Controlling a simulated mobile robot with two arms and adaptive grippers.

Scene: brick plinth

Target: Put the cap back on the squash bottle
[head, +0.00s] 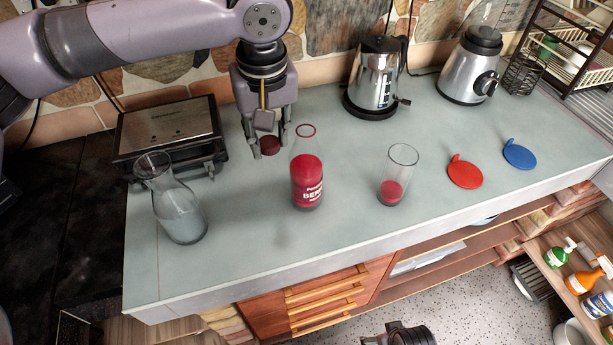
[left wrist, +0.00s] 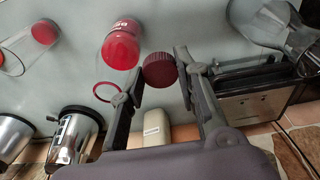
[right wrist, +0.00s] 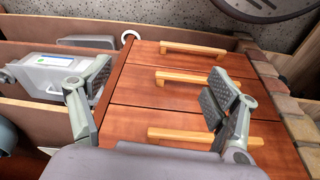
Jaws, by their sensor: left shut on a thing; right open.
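The squash bottle (head: 307,180) stands upright on the counter, filled partway with red squash and labelled in white. Its mouth shows a red ring and is uncapped. It also shows in the left wrist view (left wrist: 122,47). My left gripper (head: 267,150) is shut on the dark red cap (head: 270,146), holding it above the counter, left of the bottle's neck and apart from it. In the left wrist view the cap (left wrist: 160,70) sits between the fingertips. My right gripper (right wrist: 158,88) is open and empty, in front of the drawers below the counter.
A glass carafe (head: 180,208) stands left of the bottle, a glass with some red drink (head: 393,190) right of it. A red disc (head: 465,173) and a blue disc (head: 519,154) lie further right. A grill (head: 170,130), kettle (head: 376,75) and blender (head: 470,70) stand behind.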

